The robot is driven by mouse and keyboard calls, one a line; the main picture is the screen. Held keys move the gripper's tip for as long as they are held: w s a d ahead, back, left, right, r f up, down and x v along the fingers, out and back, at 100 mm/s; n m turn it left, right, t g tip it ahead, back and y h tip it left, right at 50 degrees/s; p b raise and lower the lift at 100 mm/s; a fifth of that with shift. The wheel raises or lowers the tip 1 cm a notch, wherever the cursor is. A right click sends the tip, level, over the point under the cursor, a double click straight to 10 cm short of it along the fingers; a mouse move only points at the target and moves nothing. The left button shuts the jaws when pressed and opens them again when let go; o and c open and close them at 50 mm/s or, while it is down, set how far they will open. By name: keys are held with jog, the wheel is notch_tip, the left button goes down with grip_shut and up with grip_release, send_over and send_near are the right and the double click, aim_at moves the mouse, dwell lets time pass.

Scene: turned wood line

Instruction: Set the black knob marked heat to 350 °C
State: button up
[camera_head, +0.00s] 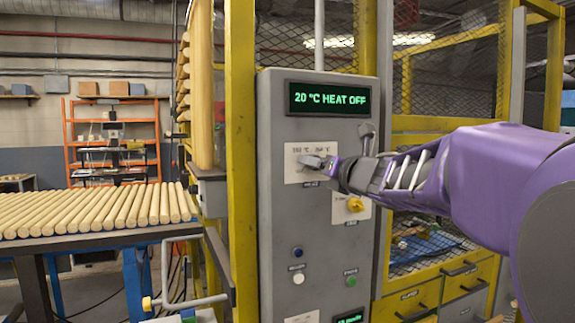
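A grey control cabinet (300,225) stands in the middle, with a lit display (327,99) reading "20 °C HEAT OFF". Below the display is a white label plate (294,165) with small temperature markings that I cannot read surely. My gripper (318,163) reaches in from the right and lies in front of this plate. I cannot make out the black knob; my gripper covers the middle of the plate. Whether the fingers touch or hold anything there cannot be told.
A yellow knob (355,204) on another plate sits just below my gripper. Lower are a blue button (297,252), a white button (298,278) and a green button (351,281). A grey lever (367,135) stands out above my wrist. Yellow posts (241,160) flank the cabinet.

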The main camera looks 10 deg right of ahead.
grip_shut()
dwell(0.3)
jog(key=shift+m, duration=0.3)
jog(key=shift+r+m+p, duration=0.2)
jog(key=shift+m+p, duration=1.6)
jog(key=shift+m, duration=5.95)
jog(key=shift+r+m+p, duration=0.15)
jog(key=shift+m+p, duration=1.6)
jog(key=shift+m, duration=6)
